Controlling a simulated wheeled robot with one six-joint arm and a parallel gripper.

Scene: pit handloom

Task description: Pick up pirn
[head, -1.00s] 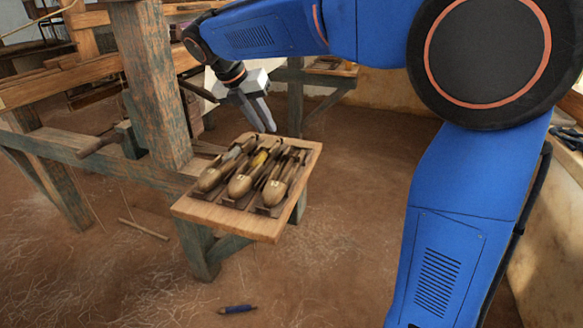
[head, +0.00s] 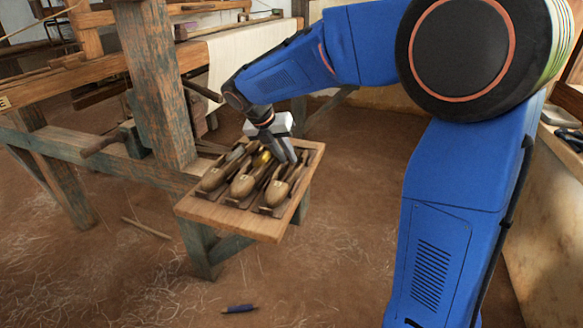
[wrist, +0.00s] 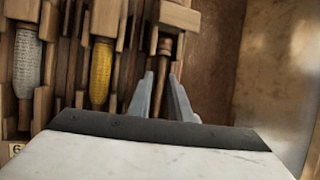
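Several boat-shaped wooden shuttles lie side by side in a wooden tray (head: 232,219). In the wrist view, the left shuttle holds a pale pirn (wrist: 27,62) and the middle one a yellow pirn (wrist: 101,66); the yellow pirn (head: 262,158) also shows in the head view. The right shuttle (head: 276,192) shows only a bare brown spindle (wrist: 165,48). My gripper (wrist: 162,98) is open, its two grey fingers apart around the line of that spindle. In the head view, my gripper (head: 285,154) is low over the tray's far right part. Contact cannot be told.
The loom's thick wooden post (head: 155,80) stands left of the tray, with white cloth (head: 250,50) behind. A pale ledge (head: 545,210) runs along the right. The floor between is open.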

